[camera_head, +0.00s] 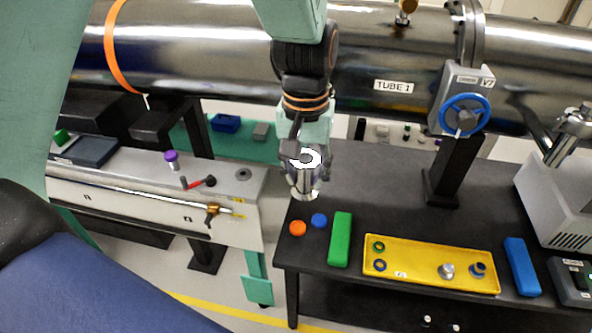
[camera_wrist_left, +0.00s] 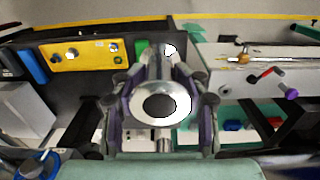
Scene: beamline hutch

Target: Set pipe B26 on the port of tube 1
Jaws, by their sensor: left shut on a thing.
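My left gripper (camera_head: 305,165) is shut on a short silvery metal pipe (camera_head: 303,183) and holds it upright above the left end of the black table. In the left wrist view the pipe (camera_wrist_left: 160,100) shows its round flanged end with a dark bore, between the two fingers of my gripper (camera_wrist_left: 160,112). A label on the pipe cannot be read. Tube 1 (camera_head: 220,50) is the large shiny steel cylinder across the back, with its name label on the front. A brass fitting (camera_head: 405,10) sits on top of it. I cannot tell which part is its port. My right gripper is not in view.
The black table (camera_head: 390,215) bears a yellow tray (camera_head: 420,265) with small parts, a green block (camera_head: 340,239), a blue block (camera_head: 522,266) and orange and blue caps. A blue handwheel valve (camera_head: 464,114) stands behind. A grey bench (camera_head: 120,190) is at left.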

